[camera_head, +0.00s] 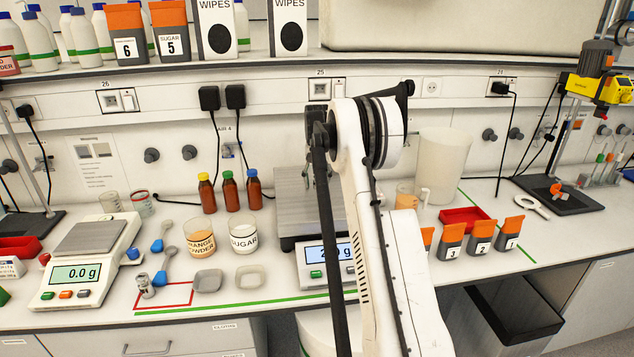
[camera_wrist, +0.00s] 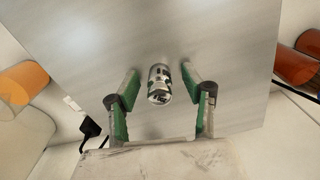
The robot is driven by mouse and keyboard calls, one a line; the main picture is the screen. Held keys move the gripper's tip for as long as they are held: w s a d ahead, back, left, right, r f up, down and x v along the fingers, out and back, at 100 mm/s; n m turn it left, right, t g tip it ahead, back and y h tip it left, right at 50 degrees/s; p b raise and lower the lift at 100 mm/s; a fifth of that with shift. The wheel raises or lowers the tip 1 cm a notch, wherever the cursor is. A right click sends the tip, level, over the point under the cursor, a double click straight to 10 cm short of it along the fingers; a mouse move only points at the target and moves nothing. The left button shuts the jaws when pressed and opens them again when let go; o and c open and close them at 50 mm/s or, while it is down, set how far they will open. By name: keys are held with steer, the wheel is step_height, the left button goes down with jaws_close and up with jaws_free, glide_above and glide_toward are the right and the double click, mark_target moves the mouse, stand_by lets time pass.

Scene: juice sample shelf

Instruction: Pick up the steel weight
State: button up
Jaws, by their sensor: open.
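A small shiny steel weight (camera_wrist: 159,85), a cylinder with dark and bright reflections, is on the bare metal pan (camera_wrist: 225,60) of a balance in the wrist view. My gripper (camera_wrist: 160,93) is open, with one green-padded finger on each side of the weight. Gaps show between the weight and both fingers. I cannot tell how high the fingertips are above the pan. Another small metallic piece (camera_head: 146,286) stands by a red outline at the left.
The middle balance's display (camera_head: 315,253) is partly covered by my arm. Brown bottles (camera_head: 230,190) stand left of it, with an orange powder beaker (camera_head: 199,240) and sugar beaker (camera_head: 243,235) in front. A white jug (camera_head: 443,165) stands right. A left balance (camera_head: 85,265) reads 0.0 g.

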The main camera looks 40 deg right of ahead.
steer(key=shift+f, duration=0.1)
steer(key=shift+c, duration=0.3)
jaws_close()
